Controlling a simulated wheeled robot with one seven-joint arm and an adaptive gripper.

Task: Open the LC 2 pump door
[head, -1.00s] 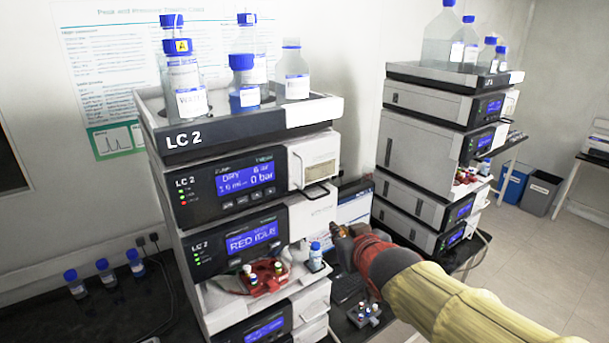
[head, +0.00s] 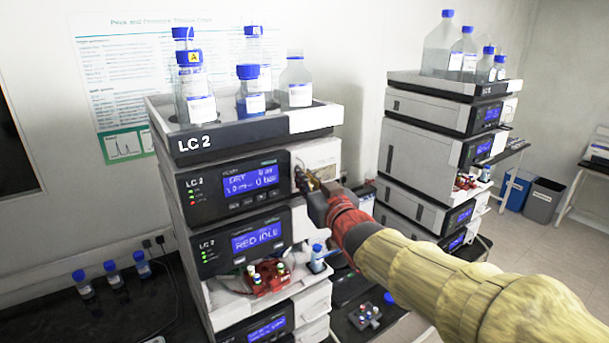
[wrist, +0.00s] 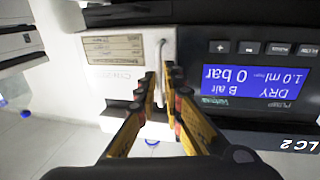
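The LC 2 pump is the upper module of the near stack, with a blue display (head: 251,180) reading DRY and 0 bar. Its door (head: 318,153) is the pale panel right of the display and looks closed. In the wrist view the door (wrist: 110,75) appears upside down with a label plate and a slim bar handle (wrist: 160,65). My gripper (head: 303,178) is at the door's front by the handle. In the wrist view my gripper (wrist: 160,78) has its fingers apart, one on each side of the handle. Contact with the handle cannot be told.
Bottles stand in the tray (head: 240,133) atop the stack. A second stack (head: 420,165) stands to the right. Floor at right is open.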

